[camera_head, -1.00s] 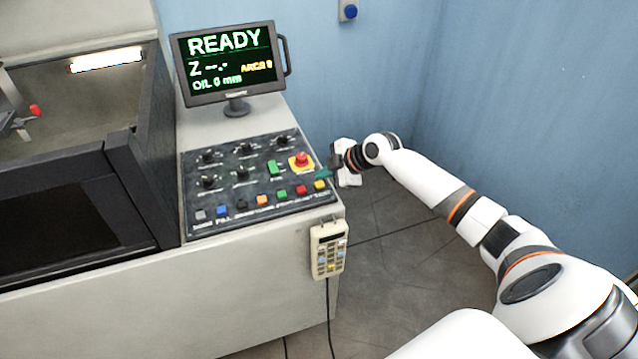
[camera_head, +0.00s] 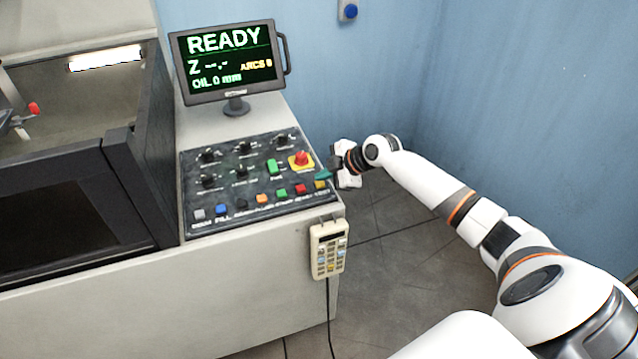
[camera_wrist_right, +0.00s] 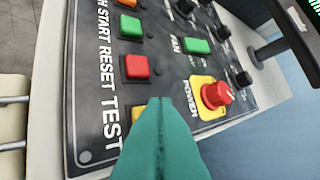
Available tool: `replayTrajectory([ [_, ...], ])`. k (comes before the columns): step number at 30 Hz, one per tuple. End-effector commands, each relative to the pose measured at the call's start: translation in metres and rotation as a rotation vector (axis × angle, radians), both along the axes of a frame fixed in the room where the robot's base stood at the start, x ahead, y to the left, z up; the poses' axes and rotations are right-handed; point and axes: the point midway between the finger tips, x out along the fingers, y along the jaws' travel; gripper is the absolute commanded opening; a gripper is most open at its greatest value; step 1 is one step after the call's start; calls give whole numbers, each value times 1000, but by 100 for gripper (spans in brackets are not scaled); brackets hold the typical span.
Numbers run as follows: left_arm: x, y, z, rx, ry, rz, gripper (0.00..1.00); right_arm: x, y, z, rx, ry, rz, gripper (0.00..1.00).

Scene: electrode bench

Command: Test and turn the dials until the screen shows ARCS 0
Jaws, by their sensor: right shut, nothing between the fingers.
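The screen (camera_head: 228,62) reads READY, Z --.-, OIL 0 mm and ARCS with a small digit too blurred to read surely. Several black dials, such as one at the top right (camera_head: 282,140) and one at the lower left (camera_head: 208,181), sit on the dark panel (camera_head: 225,200). My right gripper (camera_head: 322,175) is shut and empty, its green fingers at the panel's right end. In the right wrist view its fingertips (camera_wrist_right: 160,103) partly cover the yellow button (camera_wrist_right: 138,112) beside the TEST label. Whether they touch it, I cannot tell. My left gripper is out of view.
A red emergency knob (camera_head: 301,159) on a yellow plate stands close to my right fingers. A green button (camera_head: 274,167) and a row of coloured buttons share the panel. A handheld keypad (camera_head: 328,249) hangs on the front. Open floor lies to the right.

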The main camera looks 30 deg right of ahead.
Motion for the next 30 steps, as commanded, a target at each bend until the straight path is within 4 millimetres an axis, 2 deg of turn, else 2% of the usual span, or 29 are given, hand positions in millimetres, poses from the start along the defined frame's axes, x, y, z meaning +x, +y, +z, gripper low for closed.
replayTrajectory([
  [30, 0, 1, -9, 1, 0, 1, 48, 0, 0, -10, 0, 0, 0, 0],
])
